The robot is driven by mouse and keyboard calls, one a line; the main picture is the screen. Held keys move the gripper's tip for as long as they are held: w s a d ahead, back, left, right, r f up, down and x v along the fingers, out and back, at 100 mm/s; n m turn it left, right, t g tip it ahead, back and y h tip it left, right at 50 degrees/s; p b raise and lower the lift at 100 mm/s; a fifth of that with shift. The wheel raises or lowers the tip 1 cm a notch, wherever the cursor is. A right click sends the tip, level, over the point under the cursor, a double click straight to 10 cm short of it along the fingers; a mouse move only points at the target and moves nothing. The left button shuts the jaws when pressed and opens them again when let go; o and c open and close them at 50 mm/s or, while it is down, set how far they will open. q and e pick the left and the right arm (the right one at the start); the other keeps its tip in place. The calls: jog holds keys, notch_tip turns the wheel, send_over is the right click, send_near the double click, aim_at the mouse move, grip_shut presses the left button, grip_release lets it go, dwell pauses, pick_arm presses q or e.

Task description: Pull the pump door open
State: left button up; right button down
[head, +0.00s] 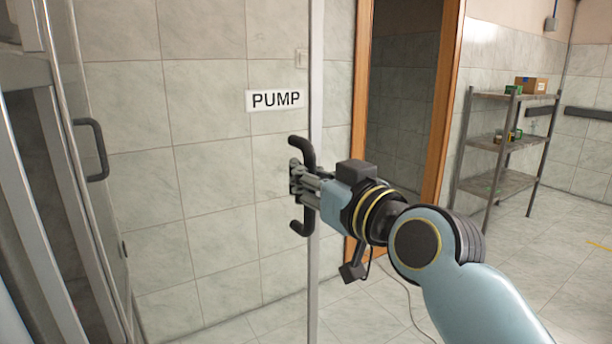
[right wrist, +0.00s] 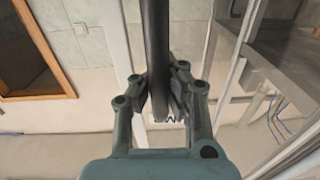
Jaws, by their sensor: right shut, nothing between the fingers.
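The pump door shows in the head view as a clear panel with a thin pale edge post (head: 315,90) and a white "PUMP" label (head: 276,100). A black curved bar handle (head: 304,150) is at this edge; its ends show above and below my right gripper (head: 298,182). My right gripper is shut at the handle's middle, with nothing held between its fingers. In the right wrist view the dark handle bar (right wrist: 155,45) runs down to the fingers (right wrist: 158,97). I cannot tell whether they touch it. My left gripper is not in view.
A metal frame with another black handle (head: 92,150) stands at the left. At the right are an orange-brown door frame (head: 440,130) and a grey shelf rack (head: 500,183) with a cardboard box (head: 531,85). Tiled floor (head: 555,250) is free at the right.

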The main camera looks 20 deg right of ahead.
jog(key=c, duration=1.4)
grip_release()
jog(key=shift+d, duration=0.15)
jog(key=shift+c, duration=0.2)
jog(key=shift+o, duration=1)
jog(key=s+d, duration=0.2)
jog(key=s, duration=0.9)
jog(key=shift+s, duration=0.4)
jog(key=shift+f, duration=0.15)
